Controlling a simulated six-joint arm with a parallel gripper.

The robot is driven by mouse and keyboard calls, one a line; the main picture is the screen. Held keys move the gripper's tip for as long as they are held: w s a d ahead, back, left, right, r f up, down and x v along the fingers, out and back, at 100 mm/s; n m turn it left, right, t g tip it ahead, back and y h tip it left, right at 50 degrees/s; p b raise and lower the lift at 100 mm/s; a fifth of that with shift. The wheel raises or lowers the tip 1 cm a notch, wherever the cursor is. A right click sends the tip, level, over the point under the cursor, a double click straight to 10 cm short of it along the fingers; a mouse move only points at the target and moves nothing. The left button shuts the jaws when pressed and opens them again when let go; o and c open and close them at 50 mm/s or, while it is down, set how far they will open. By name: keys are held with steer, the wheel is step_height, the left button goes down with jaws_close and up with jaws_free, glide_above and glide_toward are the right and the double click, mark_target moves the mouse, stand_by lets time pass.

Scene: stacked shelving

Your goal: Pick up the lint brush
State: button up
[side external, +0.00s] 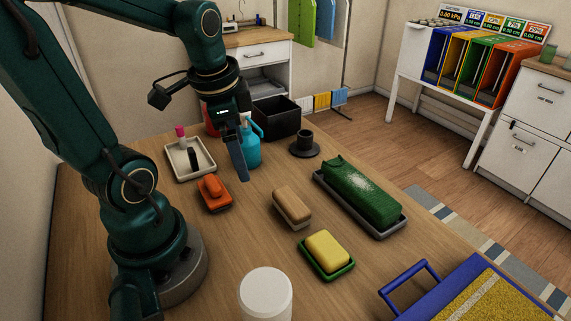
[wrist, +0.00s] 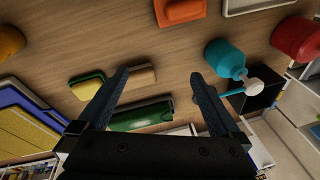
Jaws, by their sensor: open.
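My gripper (side external: 238,158) hangs over the table, open and empty. In the wrist view its two fingers (wrist: 160,76) stand apart with bare wood between the tips. No object is plainly labelled as the lint brush, and I cannot tell for certain which it is. A tan block with a paler underside (side external: 292,206) lies mid-table, right of and nearer the camera than my gripper; its end shows by the left finger in the wrist view (wrist: 142,75). A white tray (side external: 178,167) holds a dark upright piece and a pink-topped one.
A teal bottle (side external: 253,150) stands close behind my gripper. A black bin (side external: 276,120) and a dark cup-like piece (side external: 304,142) are behind.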

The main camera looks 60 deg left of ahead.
mark_target(212, 181)
steer(key=s+a+f+n, duration=0.1)
steer(key=a, duration=0.1)
steer(key=s+a+f+n+g, duration=0.1)
steer(key=a, duration=0.1)
steer(key=s+a+f+n+g+h, duration=0.1)
steer(key=a, duration=0.1)
steer(key=shift+s+a+f, duration=0.15)
steer(key=shift+s+f, duration=0.2)
steer(key=shift+f, duration=0.05)
steer(key=shift+s+a+f+n, duration=0.2)
steer(key=shift+s+f+n, duration=0.1)
steer(key=shift+f, duration=2.35)
steer(key=c, duration=1.3)
steer(key=shift+r, duration=0.1)
step_height(212, 181, up, 10)
